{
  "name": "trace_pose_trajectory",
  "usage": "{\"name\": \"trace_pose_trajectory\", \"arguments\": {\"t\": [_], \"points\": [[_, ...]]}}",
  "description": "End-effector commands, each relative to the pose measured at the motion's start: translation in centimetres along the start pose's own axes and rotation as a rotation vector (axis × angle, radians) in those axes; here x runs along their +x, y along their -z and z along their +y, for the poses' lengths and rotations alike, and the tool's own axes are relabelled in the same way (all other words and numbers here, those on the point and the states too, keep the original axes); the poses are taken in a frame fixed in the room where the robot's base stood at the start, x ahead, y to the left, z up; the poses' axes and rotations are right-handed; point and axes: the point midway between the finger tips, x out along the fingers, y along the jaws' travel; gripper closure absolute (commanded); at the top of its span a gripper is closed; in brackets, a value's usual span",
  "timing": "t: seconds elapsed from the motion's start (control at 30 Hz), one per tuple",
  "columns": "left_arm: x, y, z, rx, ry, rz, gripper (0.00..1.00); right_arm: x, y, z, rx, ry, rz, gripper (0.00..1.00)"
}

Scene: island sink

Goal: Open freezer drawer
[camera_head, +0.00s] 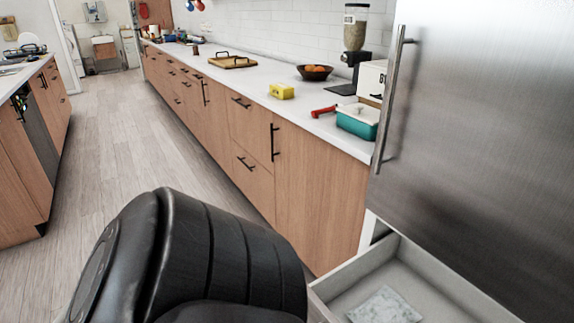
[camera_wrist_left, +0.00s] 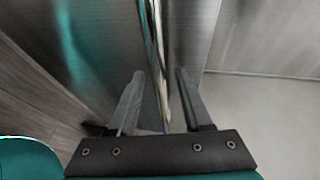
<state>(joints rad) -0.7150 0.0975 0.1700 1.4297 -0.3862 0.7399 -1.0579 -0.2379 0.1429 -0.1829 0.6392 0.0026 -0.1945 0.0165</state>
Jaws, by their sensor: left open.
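The freezer drawer (camera_head: 408,277) is pulled out at the bottom of the stainless steel fridge (camera_head: 480,130). Its pale interior holds a whitish patterned packet (camera_head: 385,306). The drawer's front is outside the head view. My left gripper (camera_wrist_left: 158,92) is open in the left wrist view. A shiny metal bar (camera_wrist_left: 155,50), which looks like the drawer handle, runs between its two fingers. I cannot tell whether either finger touches it. In the head view my black left arm fills the lower foreground and the gripper itself is hidden. My right gripper is not in view.
An upright door handle (camera_head: 390,100) stands out from the fridge above the drawer. Wooden cabinets (camera_head: 320,205) run along the left of the fridge. Their counter holds a teal container (camera_head: 358,122) and a yellow sponge (camera_head: 282,91). The aisle floor (camera_head: 125,130) is clear.

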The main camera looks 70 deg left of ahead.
Motion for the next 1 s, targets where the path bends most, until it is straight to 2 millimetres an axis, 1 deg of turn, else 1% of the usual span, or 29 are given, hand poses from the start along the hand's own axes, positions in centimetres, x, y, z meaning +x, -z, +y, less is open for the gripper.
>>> {"name": "trace_pose_trajectory", "arguments": {"t": [0.17, 0.4, 0.6, 0.7, 0.8, 1.0], "points": [[-2.8, 0.0, 0.1, -0.001, -0.008, -0.003, 0.51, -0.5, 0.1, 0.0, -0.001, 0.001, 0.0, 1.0], [-8.7, 0.0, 0.1, -0.003, -0.007, -0.003, 0.51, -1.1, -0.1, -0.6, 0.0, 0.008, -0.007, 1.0], [-12.6, 0.0, 0.0, -0.001, -0.005, -0.002, 0.51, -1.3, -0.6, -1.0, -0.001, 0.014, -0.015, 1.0], [-13.9, 0.0, 0.1, -0.001, -0.004, -0.002, 0.51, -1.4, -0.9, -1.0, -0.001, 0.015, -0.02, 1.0], [-14.6, 0.0, 0.0, 0.0, -0.002, -0.002, 0.51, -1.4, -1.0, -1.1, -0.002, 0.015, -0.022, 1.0], [-15.0, 0.0, 0.0, 0.0, 0.0, -0.001, 0.51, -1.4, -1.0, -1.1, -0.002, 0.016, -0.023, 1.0]]}}
